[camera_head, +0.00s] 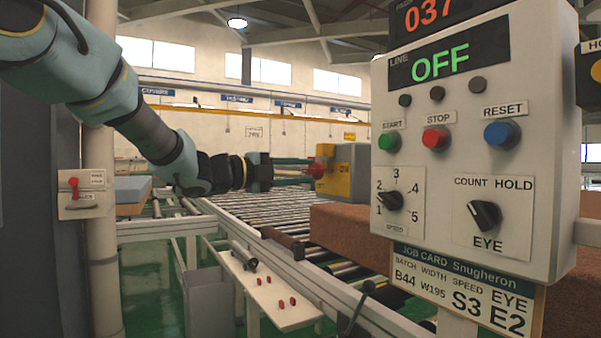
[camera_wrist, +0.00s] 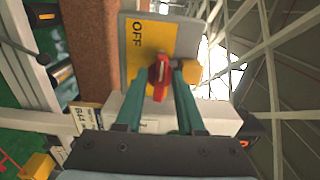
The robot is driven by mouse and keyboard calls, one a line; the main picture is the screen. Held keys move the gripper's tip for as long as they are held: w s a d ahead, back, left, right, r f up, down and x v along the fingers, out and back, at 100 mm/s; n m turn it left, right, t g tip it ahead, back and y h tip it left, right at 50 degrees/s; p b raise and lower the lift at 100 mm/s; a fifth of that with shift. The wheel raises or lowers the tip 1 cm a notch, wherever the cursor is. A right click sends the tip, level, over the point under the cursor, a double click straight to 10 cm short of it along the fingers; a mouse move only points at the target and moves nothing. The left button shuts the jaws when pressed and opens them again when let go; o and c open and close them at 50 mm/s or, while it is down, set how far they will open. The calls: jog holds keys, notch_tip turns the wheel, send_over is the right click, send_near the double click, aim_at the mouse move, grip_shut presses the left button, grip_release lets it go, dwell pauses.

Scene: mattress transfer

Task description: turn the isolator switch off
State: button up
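The isolator switch is a grey and yellow box (camera_head: 350,172) with a red rotary handle (camera_head: 323,165), beyond the control panel in the head view. In the wrist view its yellow plate (camera_wrist: 152,38) reads OFF at the upper left, and the red handle (camera_wrist: 159,76) stands about upright in the picture. My gripper (camera_head: 306,170) reaches it from the left. Its teal fingers (camera_wrist: 163,88) are apart, one on each side of the handle. A narrow gap seems to show beside the handle's near end; contact at the fingertips is not clear. The ON mark is not readable.
The control panel (camera_head: 469,150) with buttons and knobs stands close at the right. Below the arm are a roller conveyor (camera_head: 270,205), a brown mattress block (camera_head: 345,228) and a white shelf (camera_head: 270,290). A box with a red lever (camera_head: 83,194) is on the left post.

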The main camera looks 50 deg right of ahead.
jog(key=shift+o, duration=0.5)
jog(key=b+v, duration=0.1)
jog(key=v, duration=0.9)
jog(key=shift+w+a, duration=0.15)
jog(key=shift+a, duration=0.2)
